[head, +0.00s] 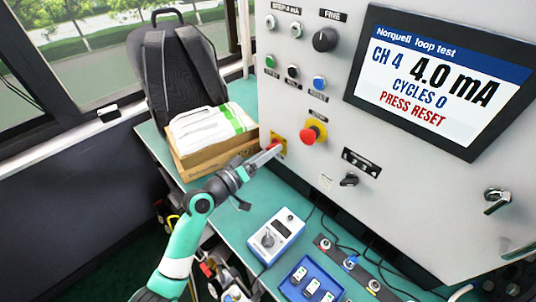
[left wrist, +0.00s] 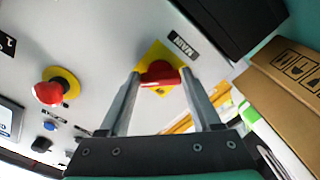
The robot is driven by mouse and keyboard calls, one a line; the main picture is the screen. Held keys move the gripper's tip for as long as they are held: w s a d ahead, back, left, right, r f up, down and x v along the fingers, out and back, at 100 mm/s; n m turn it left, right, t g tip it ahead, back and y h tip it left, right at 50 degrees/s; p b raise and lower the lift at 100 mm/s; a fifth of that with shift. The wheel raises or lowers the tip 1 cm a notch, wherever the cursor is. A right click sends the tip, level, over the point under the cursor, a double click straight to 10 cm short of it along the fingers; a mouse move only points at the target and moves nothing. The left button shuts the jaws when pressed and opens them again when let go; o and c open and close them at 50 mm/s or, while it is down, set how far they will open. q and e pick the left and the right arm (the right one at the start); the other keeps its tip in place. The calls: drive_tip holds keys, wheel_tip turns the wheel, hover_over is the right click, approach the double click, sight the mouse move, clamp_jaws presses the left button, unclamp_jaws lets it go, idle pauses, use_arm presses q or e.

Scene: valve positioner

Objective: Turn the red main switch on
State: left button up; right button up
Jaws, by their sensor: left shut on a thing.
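The red main switch (head: 275,147) sits on a yellow plate at the lower left of the grey panel. In the left wrist view the red switch handle (left wrist: 160,73) lies roughly crosswise between the fingertips, beside a label reading MAIN (left wrist: 183,47). My left gripper (head: 270,152) reaches in from the lower left. Its fingers (left wrist: 160,78) are shut on the handle, one at each end. Part of the switch is hidden by the gripper in the head view. My right gripper is not in view.
A red mushroom button (head: 311,134) on yellow is close right of the switch. A cardboard box (head: 215,157) with white packs stands left of my gripper. A blue-and-white device (head: 276,236) and blue tray (head: 298,290) are on the green bench. The screen (head: 443,80) reads PRESS RESET.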

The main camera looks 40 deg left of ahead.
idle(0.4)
use_arm(q)
drive_tip(key=o, duration=1.4)
drive_tip(key=s+p, duration=0.2)
drive_tip(key=s, duration=0.9)
drive_tip(key=shift+s+a, duration=0.15)
drive_tip(key=shift+s, duration=0.15)
